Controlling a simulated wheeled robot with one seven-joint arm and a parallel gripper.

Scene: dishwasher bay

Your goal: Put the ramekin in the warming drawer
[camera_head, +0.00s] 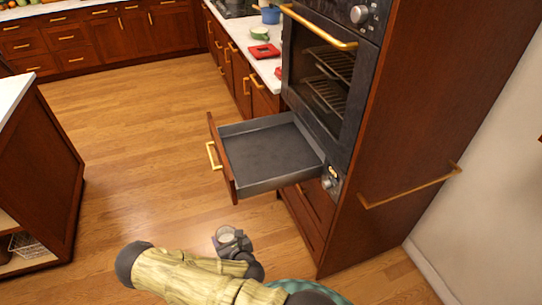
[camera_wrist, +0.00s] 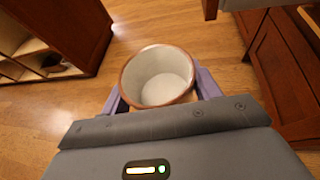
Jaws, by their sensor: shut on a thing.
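The ramekin (camera_wrist: 158,76) is a small round cup, white inside with a brown rim, upright and empty in the wrist view. My gripper (camera_wrist: 155,95) is shut on it, with a purple finger on each side. In the head view the ramekin (camera_head: 228,236) shows small and pale at my gripper (camera_head: 231,243), over the floor in front of the drawer. The warming drawer (camera_head: 265,150) is pulled open below the oven. It has a grey, empty inside, a wooden front and a brass handle. My gripper is outside the drawer, nearer the camera.
The oven (camera_head: 325,75) stands above the drawer in a tall wooden cabinet (camera_head: 430,100) with a brass rail (camera_head: 410,187). A wooden island (camera_head: 38,185) is at the left. A counter with a red item (camera_head: 264,51) runs behind. The floor between is clear.

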